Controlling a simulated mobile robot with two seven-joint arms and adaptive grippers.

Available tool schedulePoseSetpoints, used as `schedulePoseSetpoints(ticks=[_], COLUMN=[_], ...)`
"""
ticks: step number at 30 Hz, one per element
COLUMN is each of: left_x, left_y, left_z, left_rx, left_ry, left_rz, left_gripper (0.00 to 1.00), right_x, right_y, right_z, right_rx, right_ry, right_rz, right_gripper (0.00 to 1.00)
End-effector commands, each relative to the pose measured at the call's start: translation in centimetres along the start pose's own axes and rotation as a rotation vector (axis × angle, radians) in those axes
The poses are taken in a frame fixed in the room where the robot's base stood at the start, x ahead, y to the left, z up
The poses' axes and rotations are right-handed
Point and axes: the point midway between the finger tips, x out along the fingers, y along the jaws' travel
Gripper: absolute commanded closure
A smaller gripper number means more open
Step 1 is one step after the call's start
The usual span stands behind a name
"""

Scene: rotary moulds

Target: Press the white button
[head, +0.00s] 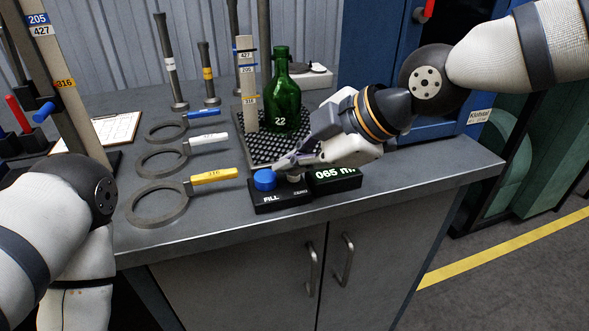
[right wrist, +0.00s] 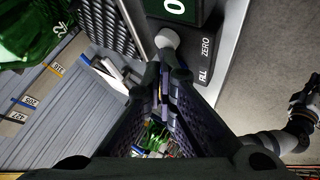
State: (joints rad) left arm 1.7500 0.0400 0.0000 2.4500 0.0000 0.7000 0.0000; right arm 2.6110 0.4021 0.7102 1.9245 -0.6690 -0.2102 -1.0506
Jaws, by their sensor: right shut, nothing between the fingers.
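A black control box (head: 281,205) sits near the bench's front edge, with a blue button (head: 264,179) at its left marked FILL. The white button (head: 294,177) is to its right, partly covered by my right gripper (head: 281,164) in the head view. In the right wrist view the white button (right wrist: 167,39) shows beside the word ZERO, just past the fingertips. My right gripper is shut and empty, its tips close above the box; I cannot tell whether they touch it. My left gripper (right wrist: 304,105) shows small at the right wrist view's edge; its jaws are unclear.
A display (head: 335,177) reading 065 adjoins the box. A green bottle (head: 287,95) stands behind on a perforated black platform (head: 262,152). Several ring tools with coloured handles, such as the yellow one (head: 214,176), lie left. The bench's front right is clear.

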Motion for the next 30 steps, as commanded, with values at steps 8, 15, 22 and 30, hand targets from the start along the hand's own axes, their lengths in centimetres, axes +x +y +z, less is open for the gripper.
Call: schedulePoseSetpoints(ticks=[8, 15, 22, 30], left_x=[0.0, -0.3, -0.8, -1.1], left_y=[0.0, 0.0, 0.0, 0.0], left_z=[0.0, -0.2, -0.5, -0.7], left_rx=[0.000, 0.000, 0.000, 0.000], left_ry=[0.000, 0.008, 0.024, 0.034], left_rz=[0.000, 0.000, 0.001, 0.001], left_gripper=[1.00, 1.00, 1.00, 1.00], right_x=[0.3, -0.1, -0.9, -1.5], right_y=[-0.2, 0.1, 0.6, 1.1], right_z=[0.2, -0.1, -0.6, -1.1], right_rx=[0.000, -0.001, -0.001, -0.002], right_ry=[-0.001, 0.000, 0.000, -0.001], right_rz=[-0.002, 0.001, 0.001, 0.004], right_gripper=[1.00, 1.00, 1.00, 1.00])
